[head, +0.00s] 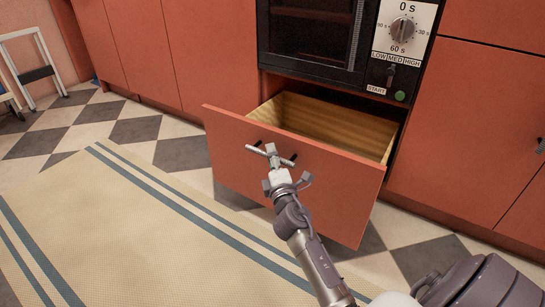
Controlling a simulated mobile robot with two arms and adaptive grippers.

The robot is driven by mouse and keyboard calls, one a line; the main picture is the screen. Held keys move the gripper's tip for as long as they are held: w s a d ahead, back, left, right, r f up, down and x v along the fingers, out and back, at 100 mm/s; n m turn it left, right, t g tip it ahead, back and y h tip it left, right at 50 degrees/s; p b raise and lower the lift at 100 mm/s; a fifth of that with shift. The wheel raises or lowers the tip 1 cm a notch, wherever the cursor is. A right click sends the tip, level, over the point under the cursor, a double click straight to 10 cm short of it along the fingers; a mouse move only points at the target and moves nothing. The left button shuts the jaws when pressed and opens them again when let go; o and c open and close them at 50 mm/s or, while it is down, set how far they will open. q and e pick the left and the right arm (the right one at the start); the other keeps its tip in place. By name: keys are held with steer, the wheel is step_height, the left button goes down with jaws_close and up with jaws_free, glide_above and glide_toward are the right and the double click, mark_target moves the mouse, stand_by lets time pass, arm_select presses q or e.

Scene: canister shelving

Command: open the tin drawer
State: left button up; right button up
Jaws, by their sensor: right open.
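The drawer (330,185) has an orange-red front and pale wooden inside walls. It stands pulled well out from the cabinet below the microwave, and the part of its inside that shows looks empty. My left gripper is not in view.
The microwave (315,35) with a dial and a green button is above the drawer. Red cabinets (465,130) flank it. A striped rug (130,235) lies on the checkered floor in front. A white step stool (35,60) stands at the far left.

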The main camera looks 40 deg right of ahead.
steer(key=v, duration=0.7)
steer(key=shift+s, duration=0.1)
